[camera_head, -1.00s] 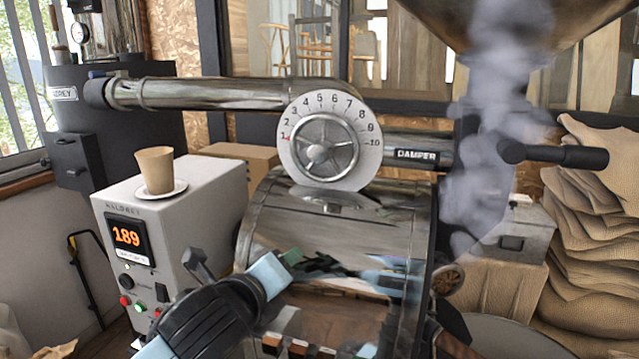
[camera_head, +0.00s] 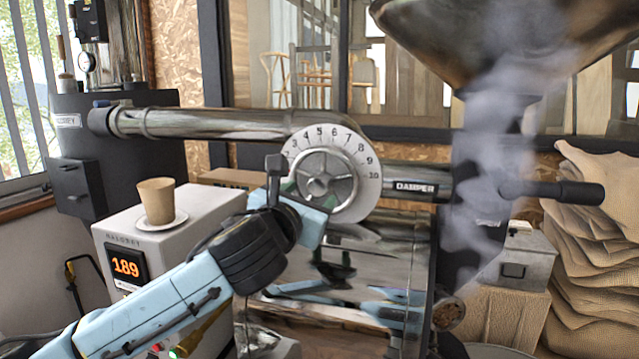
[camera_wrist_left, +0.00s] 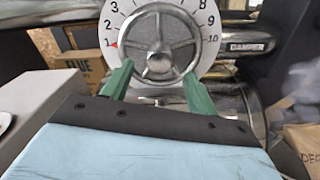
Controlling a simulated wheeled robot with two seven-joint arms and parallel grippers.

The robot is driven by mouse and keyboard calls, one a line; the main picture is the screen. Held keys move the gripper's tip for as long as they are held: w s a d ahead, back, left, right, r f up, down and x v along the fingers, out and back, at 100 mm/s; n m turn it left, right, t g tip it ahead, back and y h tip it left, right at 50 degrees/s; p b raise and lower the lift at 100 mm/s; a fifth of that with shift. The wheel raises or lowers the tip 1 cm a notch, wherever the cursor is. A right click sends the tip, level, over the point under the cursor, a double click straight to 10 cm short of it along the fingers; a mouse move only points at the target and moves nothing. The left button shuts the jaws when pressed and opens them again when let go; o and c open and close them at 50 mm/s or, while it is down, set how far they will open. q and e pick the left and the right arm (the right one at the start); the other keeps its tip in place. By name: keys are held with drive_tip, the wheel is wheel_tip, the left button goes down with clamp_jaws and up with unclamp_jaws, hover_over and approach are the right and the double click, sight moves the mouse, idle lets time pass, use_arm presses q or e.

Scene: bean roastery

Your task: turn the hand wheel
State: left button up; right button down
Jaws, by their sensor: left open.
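The silver hand wheel (camera_head: 333,166) has several spokes and sits in the middle of a white numbered dial (camera_head: 368,163) on a horizontal pipe marked DAMPER. My left gripper (camera_head: 303,188) is raised in front of the dial's lower left, hiding part of it. In the left wrist view the wheel (camera_wrist_left: 158,42) is straight ahead, and my left gripper's two green fingers (camera_wrist_left: 158,84) are spread apart, with their tips near the wheel's lower rim. I cannot tell whether they touch it. A red mark shows by the 1 on the dial. My right gripper is not in view.
A grey control box (camera_head: 113,230) with a 189 display carries a paper cup (camera_head: 156,200) on a saucer at the left. The shiny drum (camera_head: 395,262) lies below the dial. Steam rises at the right, near a black handle (camera_head: 560,192) and stacked sacks (camera_head: 590,260).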

sight(317, 189)
use_arm(q)
drive_tip(key=x, duration=0.6)
drive_tip(key=shift+w+d+p, duration=0.1)
drive_tip(key=shift+w+p, duration=0.2)
drive_tip(key=shift+p, duration=0.05)
clamp_jaws()
